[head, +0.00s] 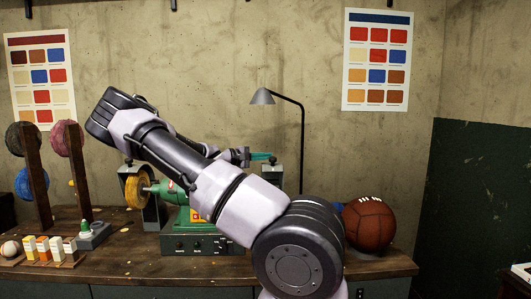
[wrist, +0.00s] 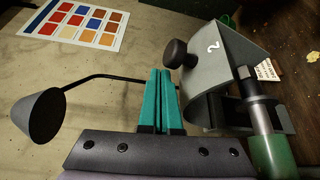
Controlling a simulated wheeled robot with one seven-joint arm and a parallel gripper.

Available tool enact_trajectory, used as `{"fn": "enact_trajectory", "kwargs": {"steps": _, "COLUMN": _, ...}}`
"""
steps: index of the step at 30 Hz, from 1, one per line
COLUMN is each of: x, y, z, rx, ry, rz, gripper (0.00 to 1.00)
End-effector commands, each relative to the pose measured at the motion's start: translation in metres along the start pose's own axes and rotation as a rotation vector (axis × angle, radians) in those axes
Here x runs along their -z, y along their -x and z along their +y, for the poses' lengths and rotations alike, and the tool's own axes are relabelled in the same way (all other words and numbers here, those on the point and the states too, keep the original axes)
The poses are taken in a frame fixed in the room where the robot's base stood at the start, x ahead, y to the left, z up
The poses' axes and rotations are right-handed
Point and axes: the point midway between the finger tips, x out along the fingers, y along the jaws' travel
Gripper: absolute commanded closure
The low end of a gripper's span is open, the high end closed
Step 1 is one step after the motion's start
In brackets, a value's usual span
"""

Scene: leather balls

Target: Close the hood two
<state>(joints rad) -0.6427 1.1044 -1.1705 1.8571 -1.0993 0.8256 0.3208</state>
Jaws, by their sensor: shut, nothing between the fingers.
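Hood two (wrist: 225,62) is a grey curved metal cover marked "2" in the wrist view, with a black round knob (wrist: 178,53) on it. Its hollow underside shows beside a metal shaft and a green motor body (wrist: 272,155). In the head view, a grey housing (head: 268,178), mostly hidden behind my arm, appears to be the same unit. My gripper (wrist: 160,72) has teal fingers, shut together and empty. They lie beside the hood and close to the knob in the picture; I cannot tell whether they touch. In the head view my gripper (head: 268,156) is partly hidden.
A green machine (head: 182,240) with a yellow wheel (head: 134,191) stands on the wooden bench (head: 120,270). A desk lamp (head: 262,97) stands behind my gripper, its stem close by. A leather ball (head: 369,225) sits at right. Wheels on wooden posts (head: 72,170) stand left.

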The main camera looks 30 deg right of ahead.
Motion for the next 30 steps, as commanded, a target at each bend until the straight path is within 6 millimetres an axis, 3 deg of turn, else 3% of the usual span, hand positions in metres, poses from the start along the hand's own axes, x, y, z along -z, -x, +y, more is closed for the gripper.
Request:
{"fn": "enact_trajectory", "kwargs": {"steps": 13, "x": -0.0072, "y": 0.0037, "z": -0.0104, "rx": 0.001, "ry": 0.001, "rz": 0.000, "gripper": 1.00}}
{"fn": "enact_trajectory", "kwargs": {"steps": 25, "x": -0.0063, "y": 0.0030, "z": -0.0094, "rx": 0.001, "ry": 0.001, "rz": 0.000, "gripper": 1.00}}
{"fn": "enact_trajectory", "kwargs": {"steps": 30, "x": 0.0026, "y": -0.0014, "z": -0.0007, "rx": 0.001, "ry": -0.002, "rz": -0.001, "gripper": 1.00}}
